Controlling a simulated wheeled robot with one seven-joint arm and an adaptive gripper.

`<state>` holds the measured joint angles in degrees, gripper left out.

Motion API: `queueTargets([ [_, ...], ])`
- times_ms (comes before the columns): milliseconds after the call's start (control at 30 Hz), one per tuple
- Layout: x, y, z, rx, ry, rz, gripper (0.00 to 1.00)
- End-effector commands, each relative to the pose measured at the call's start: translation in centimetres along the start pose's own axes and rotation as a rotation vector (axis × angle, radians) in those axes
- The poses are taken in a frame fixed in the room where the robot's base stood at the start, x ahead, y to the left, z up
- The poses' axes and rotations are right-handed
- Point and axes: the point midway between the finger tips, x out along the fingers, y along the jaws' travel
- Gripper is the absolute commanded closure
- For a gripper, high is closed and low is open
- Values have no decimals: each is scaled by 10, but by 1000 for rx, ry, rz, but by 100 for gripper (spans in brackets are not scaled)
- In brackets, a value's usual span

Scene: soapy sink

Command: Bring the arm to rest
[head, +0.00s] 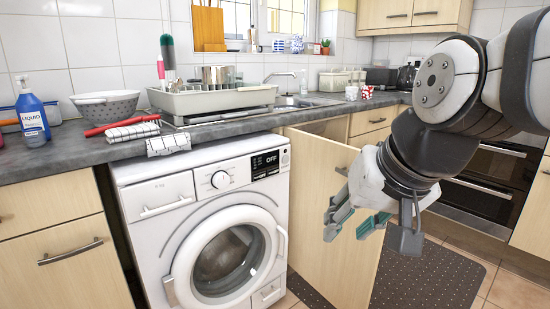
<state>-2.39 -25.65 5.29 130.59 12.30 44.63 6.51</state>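My gripper (357,222) hangs at the end of my arm in the right half of the head view, pointing down and to the left. Its fingers are spread apart with nothing between them. It is in front of the open cupboard door (318,190), below worktop height. From this view I cannot tell whether any finger touches the door. My arm comes in from the upper right edge and bends down to the gripper.
A washing machine (150,197) stands under the worktop (75,150). On the worktop are a dish rack (200,100), a colander (106,106), a blue soap bottle (31,115) and the sink (297,102). A striped cloth (168,144) hangs over the edge. A dotted mat (430,275) lies on the floor.

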Motion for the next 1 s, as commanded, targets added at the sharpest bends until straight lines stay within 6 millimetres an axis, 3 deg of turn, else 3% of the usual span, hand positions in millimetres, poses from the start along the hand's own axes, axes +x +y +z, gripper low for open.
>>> queueTargets([
  [33,-8,15,29,-11,-54,31,67],
  [100,-16,35,68,-26,-139,73,67],
  [200,-27,58,116,-40,-245,122,67],
  [467,-55,101,219,-52,-479,213,67],
  [500,-61,103,224,-54,-497,221,67],
  [767,-96,91,189,-64,-445,214,67],
  [1000,-140,79,155,-75,-386,209,67],
])
